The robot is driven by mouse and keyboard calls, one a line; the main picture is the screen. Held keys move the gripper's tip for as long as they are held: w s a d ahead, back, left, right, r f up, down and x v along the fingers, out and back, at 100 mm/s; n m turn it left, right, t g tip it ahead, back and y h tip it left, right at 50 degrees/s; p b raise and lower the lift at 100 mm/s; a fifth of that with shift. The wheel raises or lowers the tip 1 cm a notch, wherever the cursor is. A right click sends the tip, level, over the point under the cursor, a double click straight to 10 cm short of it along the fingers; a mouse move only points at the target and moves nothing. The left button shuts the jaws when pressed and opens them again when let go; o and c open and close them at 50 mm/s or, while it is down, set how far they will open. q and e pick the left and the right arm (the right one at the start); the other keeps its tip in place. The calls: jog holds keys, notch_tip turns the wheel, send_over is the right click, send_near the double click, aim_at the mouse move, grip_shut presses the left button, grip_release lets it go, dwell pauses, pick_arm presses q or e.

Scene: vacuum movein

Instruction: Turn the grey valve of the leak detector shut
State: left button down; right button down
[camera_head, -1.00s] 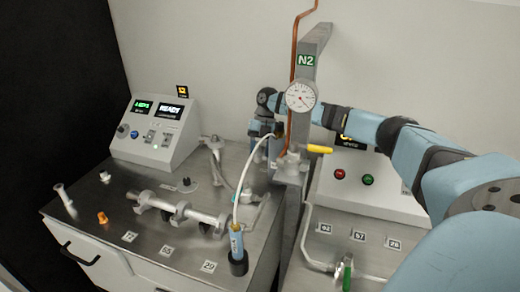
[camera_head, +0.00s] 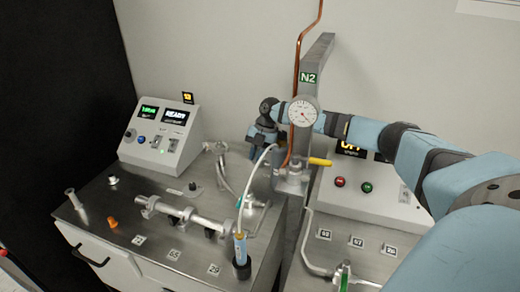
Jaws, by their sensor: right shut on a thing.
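The leak detector (camera_head: 158,138) is the pale console at the back left, with two lit displays, one reading READY. My right arm reaches in from the right, behind the grey N2 post (camera_head: 315,75). My right gripper (camera_head: 262,148) points down just left of the post, above the back right part of the left bench. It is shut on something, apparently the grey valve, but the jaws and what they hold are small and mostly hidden. A white hose (camera_head: 250,180) loops up in front of it. My left gripper is out of view.
A gauge (camera_head: 303,111) and a yellow handle (camera_head: 320,162) are on the post close to my gripper. A blue wand (camera_head: 240,247) stands in a black holder. A metal manifold (camera_head: 180,212) lies left of it. A second console (camera_head: 375,195) stands at the right.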

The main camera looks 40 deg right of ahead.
jog(key=c, duration=1.1)
grip_release()
jog(key=shift+r, duration=0.15)
jog(key=b+v, duration=0.1)
jog(key=v, duration=1.2)
jog(key=shift+d+r, duration=0.2)
jog(key=shift+r, duration=0.1)
